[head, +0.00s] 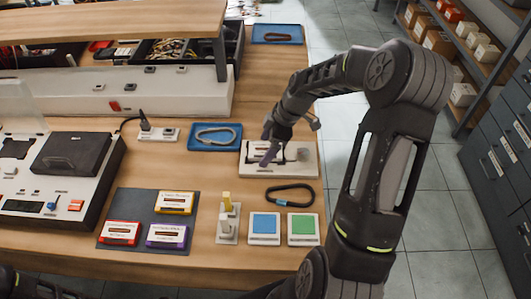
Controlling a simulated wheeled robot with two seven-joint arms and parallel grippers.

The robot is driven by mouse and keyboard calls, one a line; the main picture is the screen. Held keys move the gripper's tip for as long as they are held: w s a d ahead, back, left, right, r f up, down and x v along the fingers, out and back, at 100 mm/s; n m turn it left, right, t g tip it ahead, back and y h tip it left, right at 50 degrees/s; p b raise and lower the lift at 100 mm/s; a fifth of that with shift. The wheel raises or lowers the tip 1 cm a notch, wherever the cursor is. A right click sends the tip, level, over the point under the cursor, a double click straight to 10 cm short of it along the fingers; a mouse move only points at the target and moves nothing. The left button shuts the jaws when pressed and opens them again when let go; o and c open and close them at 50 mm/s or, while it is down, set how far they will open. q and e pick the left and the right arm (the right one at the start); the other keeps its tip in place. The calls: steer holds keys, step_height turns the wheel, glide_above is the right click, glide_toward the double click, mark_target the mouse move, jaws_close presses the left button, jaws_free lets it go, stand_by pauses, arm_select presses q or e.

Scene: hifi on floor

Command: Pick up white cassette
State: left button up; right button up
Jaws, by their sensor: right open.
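Three cassettes with pale labels lie on a dark grey mat (143,205): an orange-yellow one (175,202), a red one (121,233) and a purple one (166,236). I cannot make out an all-white cassette. My right gripper (268,152) is open, pointing down over a white board (303,168) at the right of the table. The gripper hides part of the board, and I cannot tell whether it touches. My left gripper is not in view.
A cassette deck (98,190) stands at the left. A blue tray (214,148) with a carabiner, a black carabiner (290,194), a blue tile (264,228) and a green tile (302,229) lie near the board. A raised shelf (120,20) spans the back left.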

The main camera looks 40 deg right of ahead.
mark_target(265, 150)
stand_by(0.9)
steer(key=c, duration=1.6)
steer(key=shift+r, duration=0.2)
step_height(265, 150, up, 10)
steer(key=p, duration=0.5)
steer(key=shift+f, duration=0.15)
steer(key=w+a+r+m+t+h+b, duration=0.1)
steer(key=w+a+r+m, duration=0.1)
steer(key=a+m, duration=0.3)
steer(key=w+a+r+m+t+h+b, duration=0.1)
steer(key=a+m, duration=0.4)
steer(key=a, duration=0.7)
steer(key=shift+w+r+m+h+b, duration=0.3)
steer(key=shift+w+r+h+b, duration=0.45)
steer(key=shift+r, duration=0.2)
